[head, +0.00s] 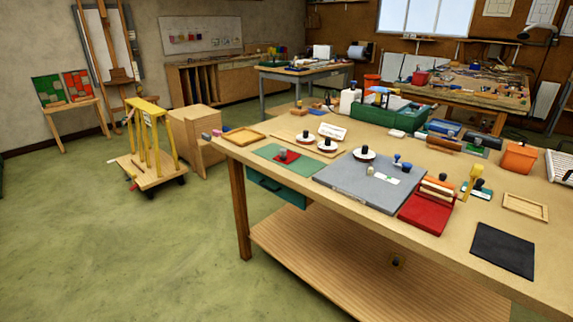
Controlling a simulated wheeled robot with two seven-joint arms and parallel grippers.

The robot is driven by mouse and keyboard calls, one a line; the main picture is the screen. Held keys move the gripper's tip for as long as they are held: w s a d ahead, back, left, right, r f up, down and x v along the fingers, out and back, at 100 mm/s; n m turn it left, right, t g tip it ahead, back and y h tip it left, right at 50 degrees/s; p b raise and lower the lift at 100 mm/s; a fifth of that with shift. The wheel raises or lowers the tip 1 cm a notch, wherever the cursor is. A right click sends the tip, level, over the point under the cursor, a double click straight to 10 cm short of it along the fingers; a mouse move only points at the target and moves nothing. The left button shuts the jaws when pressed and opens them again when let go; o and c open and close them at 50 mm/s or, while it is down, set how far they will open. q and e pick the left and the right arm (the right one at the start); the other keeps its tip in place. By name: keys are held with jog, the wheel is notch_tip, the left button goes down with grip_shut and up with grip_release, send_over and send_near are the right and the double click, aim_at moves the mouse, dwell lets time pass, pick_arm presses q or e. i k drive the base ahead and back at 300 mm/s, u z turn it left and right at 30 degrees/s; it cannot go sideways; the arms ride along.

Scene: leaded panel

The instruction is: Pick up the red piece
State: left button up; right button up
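A larger red tray or pad (426,213) lies farther right, near the bench's front edge. Neither of my grippers shows in the head view, and nothing is seen touching the red piece.
Right of the green mat lies a grey board (345,184) with a black-knobbed white disc (364,154). Behind the mat are more knobbed discs (327,145) and a wooden tray (243,135). A yellow-framed cart (152,155) stands left. The floor in front is clear.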

aim_at(288, 152)
jog(key=z, duration=0.55)
jog(key=i, duration=0.85)
jog(key=z, duration=0.3)
